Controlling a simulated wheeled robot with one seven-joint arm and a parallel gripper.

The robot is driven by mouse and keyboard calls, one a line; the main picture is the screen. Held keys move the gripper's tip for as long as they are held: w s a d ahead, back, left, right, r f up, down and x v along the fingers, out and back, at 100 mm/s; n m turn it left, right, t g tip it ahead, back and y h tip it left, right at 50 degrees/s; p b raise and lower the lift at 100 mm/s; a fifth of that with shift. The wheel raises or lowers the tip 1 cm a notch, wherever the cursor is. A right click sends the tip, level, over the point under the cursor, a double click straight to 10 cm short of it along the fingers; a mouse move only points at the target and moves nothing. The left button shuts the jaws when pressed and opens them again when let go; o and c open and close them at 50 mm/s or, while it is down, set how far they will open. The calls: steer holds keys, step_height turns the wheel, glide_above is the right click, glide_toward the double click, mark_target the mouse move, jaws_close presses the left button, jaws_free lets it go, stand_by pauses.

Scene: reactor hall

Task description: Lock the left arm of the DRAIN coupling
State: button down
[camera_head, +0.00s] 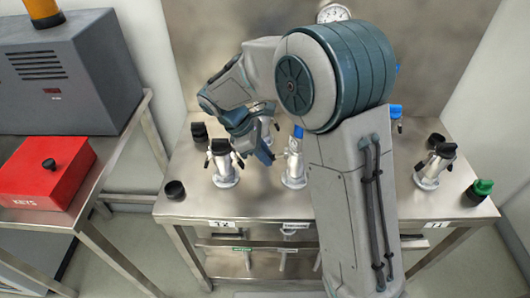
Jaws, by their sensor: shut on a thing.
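My gripper (266,153) points down over the steel bench, between the left coupling (224,168) and the middle coupling (293,170). Its jaws are shut on what looks like the left arm of the middle coupling; the contact is small and partly hidden by the fingers. The middle coupling stands upright with a blue lever (298,132) raised at its top. A small white label (296,226) sits on the bench edge below it; I cannot read it surely as DRAIN. The right side of this coupling is partly hidden behind my arm.
The left coupling has dark arms and stands over the T2 label (222,224). Another coupling (435,166) stands at right, near a green cap (481,189). Black caps (175,190) stand on the steel bench (262,203). A red KEYS box (45,172) is on the left table.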

stand_by(0.8)
steer(key=c, duration=1.3)
jaws_free()
steer(key=p+v, duration=0.1)
steer(key=v, duration=1.2)
steer(key=shift+a+r, duration=0.25)
steer(key=shift+r, duration=0.05)
